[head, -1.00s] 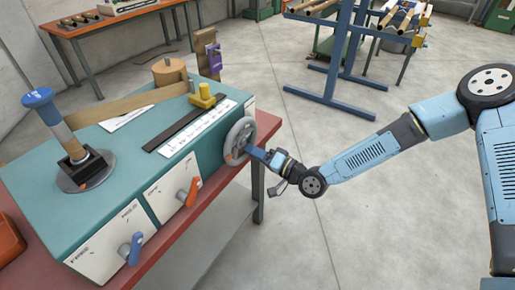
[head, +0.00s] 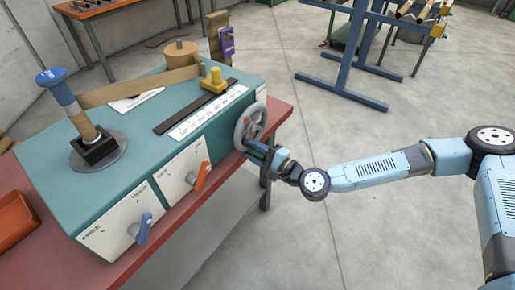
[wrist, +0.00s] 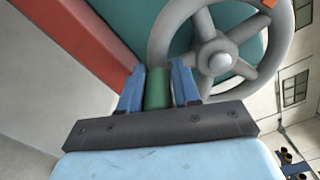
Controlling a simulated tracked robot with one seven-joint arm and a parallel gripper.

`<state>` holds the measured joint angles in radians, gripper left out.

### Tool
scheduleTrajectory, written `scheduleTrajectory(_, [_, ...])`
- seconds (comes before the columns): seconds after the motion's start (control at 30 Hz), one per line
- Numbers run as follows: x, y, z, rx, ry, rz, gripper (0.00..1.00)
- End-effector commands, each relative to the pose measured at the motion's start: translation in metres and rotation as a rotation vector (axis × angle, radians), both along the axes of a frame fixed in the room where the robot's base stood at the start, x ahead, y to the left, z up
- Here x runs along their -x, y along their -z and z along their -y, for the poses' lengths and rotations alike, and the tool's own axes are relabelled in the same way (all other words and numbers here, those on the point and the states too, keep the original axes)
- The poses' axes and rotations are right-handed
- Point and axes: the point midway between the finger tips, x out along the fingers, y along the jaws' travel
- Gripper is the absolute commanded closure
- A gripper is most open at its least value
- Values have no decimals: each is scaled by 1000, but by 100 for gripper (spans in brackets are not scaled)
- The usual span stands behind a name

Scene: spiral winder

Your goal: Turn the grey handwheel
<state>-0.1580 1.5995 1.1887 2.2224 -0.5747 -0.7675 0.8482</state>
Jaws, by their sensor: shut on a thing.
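The grey handwheel (head: 241,128) is on the right end of the teal machine, with spokes and a round hub. In the wrist view the handwheel (wrist: 218,62) fills the upper right, and an orange mark (wrist: 270,3) shows near its rim. My gripper (head: 257,151) is at the lower part of the wheel. In the wrist view my gripper (wrist: 158,88) has its blue fingers on either side of a green handle (wrist: 157,90), closed on it. The handle is by the rim at the lower left there; its joint with the wheel is hard to see.
The teal machine (head: 135,110) stands on a red-topped bench (head: 275,113). An orange lever (head: 201,176) and a blue lever (head: 142,229) are on its front. A blue rack (head: 345,85) stands behind.

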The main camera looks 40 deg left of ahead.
Motion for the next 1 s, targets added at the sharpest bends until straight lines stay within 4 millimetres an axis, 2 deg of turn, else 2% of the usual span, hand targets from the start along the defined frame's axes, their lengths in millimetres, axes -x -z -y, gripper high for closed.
scheduleTrajectory(0.03, [10, 6, 4, 21, -17, -47, 100])
scheduleTrajectory(0.4, [24, -3, 5, 49, -22, -253, 100])
scheduleTrajectory(1.0, [28, -7, 6, 56, -24, -308, 100])
